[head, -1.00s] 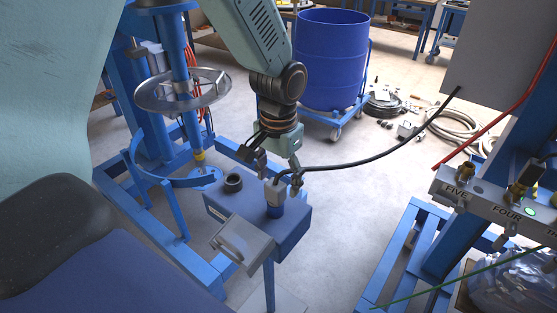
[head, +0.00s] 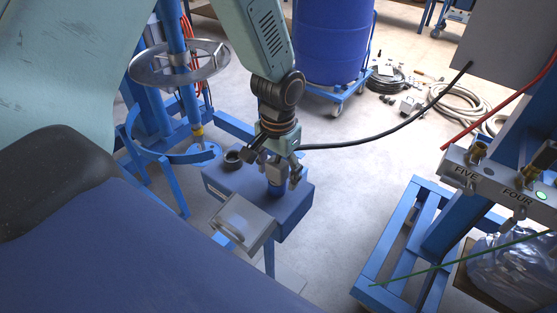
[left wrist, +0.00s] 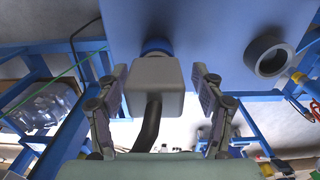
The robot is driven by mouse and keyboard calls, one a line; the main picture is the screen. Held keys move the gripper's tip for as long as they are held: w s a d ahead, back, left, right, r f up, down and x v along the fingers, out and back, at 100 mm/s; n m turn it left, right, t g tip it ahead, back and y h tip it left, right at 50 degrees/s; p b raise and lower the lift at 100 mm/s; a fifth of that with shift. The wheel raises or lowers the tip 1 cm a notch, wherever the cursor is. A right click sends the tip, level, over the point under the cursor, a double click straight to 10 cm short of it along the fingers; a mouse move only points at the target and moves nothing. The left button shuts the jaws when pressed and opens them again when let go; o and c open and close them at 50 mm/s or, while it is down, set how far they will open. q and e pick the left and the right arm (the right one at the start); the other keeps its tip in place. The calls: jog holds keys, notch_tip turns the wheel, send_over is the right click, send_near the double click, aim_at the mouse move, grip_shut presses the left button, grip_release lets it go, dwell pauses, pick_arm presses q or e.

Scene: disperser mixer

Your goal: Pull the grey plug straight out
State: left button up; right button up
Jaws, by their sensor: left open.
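The grey plug (left wrist: 157,88) shows large in the left wrist view, with a black cable (left wrist: 147,128) leaving its near end. Its far end meets a blue socket (left wrist: 157,46) on a blue box (left wrist: 215,25). My left gripper (left wrist: 160,76) is open, with one finger on each side of the plug and a gap visible beside it. In the head view my left gripper (head: 275,178) is lowered over the blue socket (head: 276,190) on the box top (head: 240,180), partly hiding the plug. My right gripper is not in view.
A black ring-shaped port (head: 233,157) stands on the box left of the socket. A grey hinged cover (head: 240,222) is on the box's front. A mixer stand with a metal ring (head: 150,75) is at left. A blue frame (head: 385,250) is at right.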

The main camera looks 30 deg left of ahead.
pick_arm(q)
jog(key=shift+w+f, duration=0.1)
jog(key=shift+f, duration=0.25)
jog(key=shift+d, duration=0.1)
jog(key=shift+s+d+r, duration=0.25)
jog(key=shift+a, duration=0.2)
jog(key=shift+c, duration=1.2)
jog(key=shift+w+a+f, duration=0.15)
jog(key=shift+w+f, duration=0.05)
jog(key=shift+c, duration=1.4)
jog(key=shift+d+r, duration=0.1)
jog(key=shift+d, duration=0.1)
jog(key=c, duration=0.3)
jog(key=shift+s, duration=0.1)
jog(key=c, duration=0.5)
jog(key=o, duration=0.7)
grip_shut()
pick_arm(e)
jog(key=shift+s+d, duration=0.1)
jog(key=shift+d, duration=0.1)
pick_arm(q)
jog(key=shift+r, duration=0.1)
